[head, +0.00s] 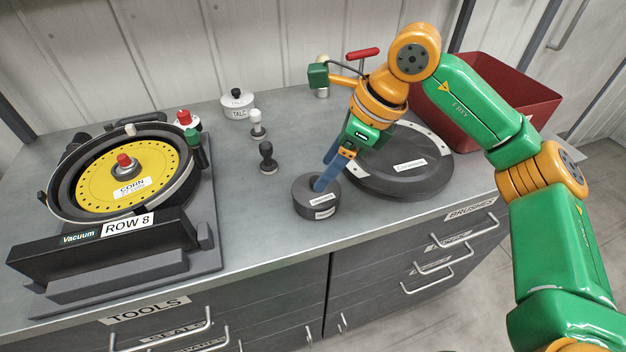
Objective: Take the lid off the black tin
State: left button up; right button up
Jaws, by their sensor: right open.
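The black tin (318,211) is a short dark cylinder near the front edge of the grey worktop, with a pale label on its side. Its top, with another small label, looks like a lid (306,193) resting on it. My right gripper (322,186) comes down from the upper right, tilted, with its blue fingers at the top of the tin. The fingers are open and overlap in this view. They hide the middle of the lid, and I cannot tell whether they touch it. My left gripper is not in view.
A large dark round case (425,178) lies right of the tin, partly behind my arm. A red bin (520,95) stands behind it. Two knobbed pieces, one black (267,157) and one white (257,122), and a talc pot (237,105) stand behind left. The seed meter (125,185) is left.

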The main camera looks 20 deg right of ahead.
aim_at(320, 174)
jog(key=x, duration=0.4)
jog(key=shift+w+d, duration=0.15)
jog(key=shift+w, duration=0.15)
jog(key=shift+s+r, duration=0.15)
jog(key=c, duration=0.7)
grip_shut()
jog(key=shift+r, duration=0.1)
